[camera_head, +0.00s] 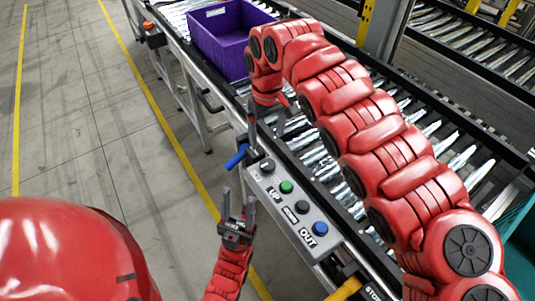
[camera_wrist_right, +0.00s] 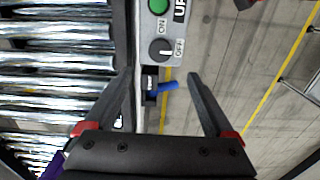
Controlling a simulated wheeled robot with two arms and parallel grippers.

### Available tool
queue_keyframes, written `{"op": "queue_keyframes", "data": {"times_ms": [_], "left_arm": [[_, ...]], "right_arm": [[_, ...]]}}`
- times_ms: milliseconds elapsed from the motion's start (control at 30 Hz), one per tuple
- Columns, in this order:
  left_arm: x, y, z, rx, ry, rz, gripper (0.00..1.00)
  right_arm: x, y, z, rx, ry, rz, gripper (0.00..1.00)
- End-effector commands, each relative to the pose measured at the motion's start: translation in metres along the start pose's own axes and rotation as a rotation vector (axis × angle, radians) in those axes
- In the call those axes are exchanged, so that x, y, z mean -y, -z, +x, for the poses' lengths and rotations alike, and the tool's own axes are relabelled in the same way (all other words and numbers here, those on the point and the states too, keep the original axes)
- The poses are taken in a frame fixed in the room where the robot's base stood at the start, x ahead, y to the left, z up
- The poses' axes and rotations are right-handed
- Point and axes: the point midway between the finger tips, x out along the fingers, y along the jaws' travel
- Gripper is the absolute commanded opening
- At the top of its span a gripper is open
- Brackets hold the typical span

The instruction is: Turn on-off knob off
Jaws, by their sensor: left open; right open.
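The on-off knob (camera_head: 267,166) is a round black knob at the upper end of the grey control panel. In the right wrist view the knob (camera_wrist_right: 160,50) sits between ON and OFF labels, and its white mark appears to lie toward the OFF label. My right gripper (camera_head: 266,138) is open and empty, just above the knob's end of the panel. In the wrist view its fingers (camera_wrist_right: 160,77) are apart and short of the knob. My left gripper (camera_head: 237,205) is open and empty, left of the panel, pointing up.
A blue lever (camera_head: 236,157) sticks out by the panel's end, also between my right fingers in the wrist view (camera_wrist_right: 168,86). Green (camera_head: 286,187), black and blue (camera_head: 320,229) buttons line the panel (camera_head: 340,250). A purple crate (camera_head: 220,40) stands on the roller conveyor. Floor at left is clear.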

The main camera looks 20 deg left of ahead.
Motion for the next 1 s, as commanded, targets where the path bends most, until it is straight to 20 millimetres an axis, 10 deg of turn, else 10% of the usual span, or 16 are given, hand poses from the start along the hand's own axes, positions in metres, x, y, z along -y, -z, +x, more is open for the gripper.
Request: {"op": "queue_keyframes", "data": {"times_ms": [300, 1000], "left_arm": [[-0.001, -0.002, -0.010, 0.000, 0.000, 0.000, 0.50], [0.000, 0.001, 0.007, 0.000, 0.000, 0.000, 0.50]], "right_arm": [[0.001, 0.001, -0.051, -0.002, 0.000, -0.002, 0.89], [0.000, 0.000, -0.073, 0.000, 0.001, 0.000, 0.89]]}}
